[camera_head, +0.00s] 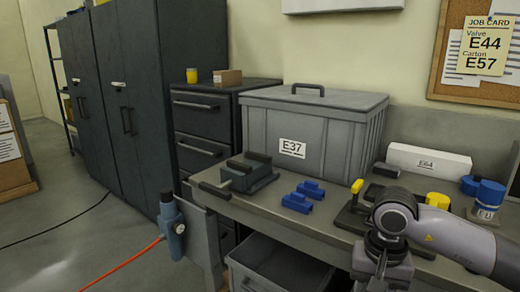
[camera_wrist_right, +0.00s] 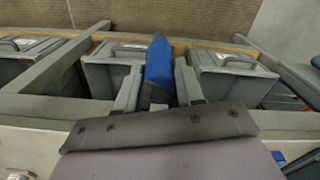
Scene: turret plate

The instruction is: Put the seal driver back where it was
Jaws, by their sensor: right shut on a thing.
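My right arm comes in from the right in the head view, with the right gripper (camera_head: 378,278) pointing down at the workbench's front edge. In the right wrist view the right gripper (camera_wrist_right: 158,85) is shut on a blue, upright, narrow thing, which I take to be the seal driver (camera_wrist_right: 158,62). Its lower part is hidden between the fingers. The head view does not show it clearly. My left gripper is in neither view.
A grey bin (camera_head: 278,264) sits below. Grey lidded boxes (camera_wrist_right: 235,72) show in the wrist view.

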